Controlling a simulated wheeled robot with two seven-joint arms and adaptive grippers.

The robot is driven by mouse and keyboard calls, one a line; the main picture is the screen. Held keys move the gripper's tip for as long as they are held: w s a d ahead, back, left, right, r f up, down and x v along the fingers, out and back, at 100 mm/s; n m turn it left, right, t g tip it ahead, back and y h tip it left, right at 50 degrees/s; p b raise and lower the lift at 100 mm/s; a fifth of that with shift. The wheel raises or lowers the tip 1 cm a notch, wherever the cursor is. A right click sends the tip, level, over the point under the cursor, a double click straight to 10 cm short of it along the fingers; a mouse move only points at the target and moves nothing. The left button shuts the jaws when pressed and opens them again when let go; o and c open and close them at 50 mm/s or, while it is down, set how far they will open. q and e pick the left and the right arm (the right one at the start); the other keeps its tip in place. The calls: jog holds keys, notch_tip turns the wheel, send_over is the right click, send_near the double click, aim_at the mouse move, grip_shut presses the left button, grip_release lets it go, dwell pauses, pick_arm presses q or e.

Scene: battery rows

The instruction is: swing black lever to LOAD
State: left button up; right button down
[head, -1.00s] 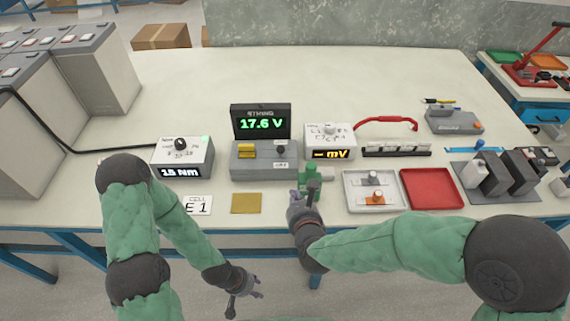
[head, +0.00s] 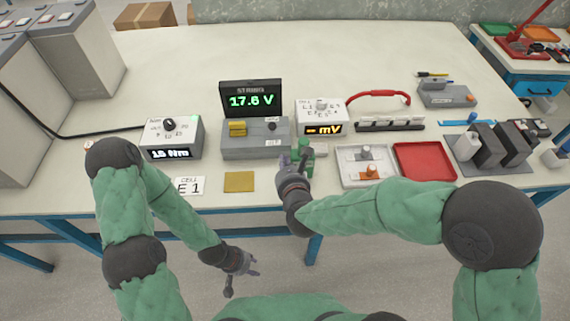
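The black lever (head: 272,127) stands at the right end of a grey switch box (head: 255,146), with a small white label below it that is too small to read. A yellow block-like part (head: 237,129) sits at the box's left end. A screen (head: 251,101) behind reads about 17.6 V. My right gripper (head: 294,158) is just in front and to the right of the box, apart from the lever, partly covering a green object (head: 306,150). Its finger gap is unclear. My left gripper (head: 242,283) hangs below the table's front edge, fingers spread and empty.
A torque unit (head: 171,135) stands left of the box and a mV meter (head: 321,117) to its right. A grey tray (head: 349,179) and a red tray (head: 424,161) lie to the right. A brass plate (head: 239,182) lies in front. The back of the table is clear.

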aim_at(272, 128)
pick_arm(q)
jog(key=shift+f+b, duration=0.75)
jog(key=shift+f, duration=0.15)
pick_arm(e)
jog(key=w+a, duration=0.1)
jog(key=w, duration=0.8)
jog(key=shift+w+a+f, duration=0.2)
jog(key=shift+a+f, duration=0.1)
jog(key=shift+f, duration=0.05)
pick_arm(q)
jog(key=shift+r, duration=0.15)
